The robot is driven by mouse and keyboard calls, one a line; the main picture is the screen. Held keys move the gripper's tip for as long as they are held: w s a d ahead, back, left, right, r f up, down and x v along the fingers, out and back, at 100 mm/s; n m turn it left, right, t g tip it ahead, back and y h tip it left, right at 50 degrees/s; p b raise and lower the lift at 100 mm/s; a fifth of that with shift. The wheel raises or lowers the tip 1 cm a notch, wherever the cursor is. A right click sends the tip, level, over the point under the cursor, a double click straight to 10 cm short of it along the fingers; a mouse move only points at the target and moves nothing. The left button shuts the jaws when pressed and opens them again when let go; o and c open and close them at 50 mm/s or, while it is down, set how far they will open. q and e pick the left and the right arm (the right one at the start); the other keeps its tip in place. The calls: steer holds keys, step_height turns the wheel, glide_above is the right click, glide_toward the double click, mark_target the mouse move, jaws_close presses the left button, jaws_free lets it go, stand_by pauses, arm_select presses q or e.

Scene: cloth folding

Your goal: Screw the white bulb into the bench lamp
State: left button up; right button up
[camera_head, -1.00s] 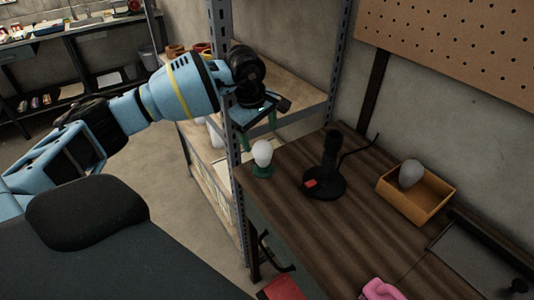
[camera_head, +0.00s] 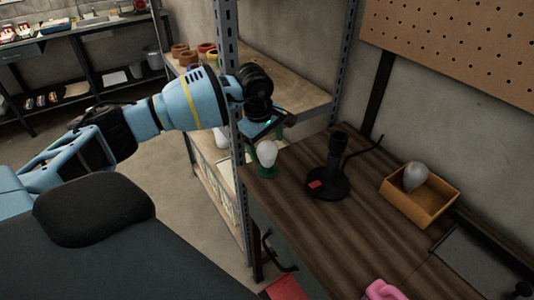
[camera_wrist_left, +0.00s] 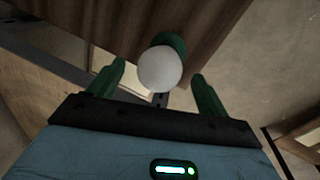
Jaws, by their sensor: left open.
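The white bulb (camera_head: 267,153) stands upright in a small green holder (camera_head: 264,171) at the left end of the wooden bench. The black bench lamp (camera_head: 333,160), with a round base and a red patch, stands to its right. Its top shows no bulb. My left gripper (camera_head: 266,138) is open and empty, just above the white bulb. In the left wrist view the bulb (camera_wrist_left: 160,68) lies between the two green fingers, with a gap on both sides. The green holder (camera_wrist_left: 170,40) shows behind it. My right gripper is out of view.
An orange box (camera_head: 412,207) with a grey bulb (camera_head: 415,177) stands right of the lamp. A metal shelf post (camera_head: 238,150) rises close beside my left gripper. A pink object (camera_head: 383,290) lies at the front. The bench between is clear.

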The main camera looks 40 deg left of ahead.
arm_select(q)
steer(key=shift+w+f, duration=0.2)
steer(key=shift+f, duration=0.8)
steer(key=shift+w+f, duration=0.2)
steer(key=shift+f, duration=0.75)
steer(key=c, duration=1)
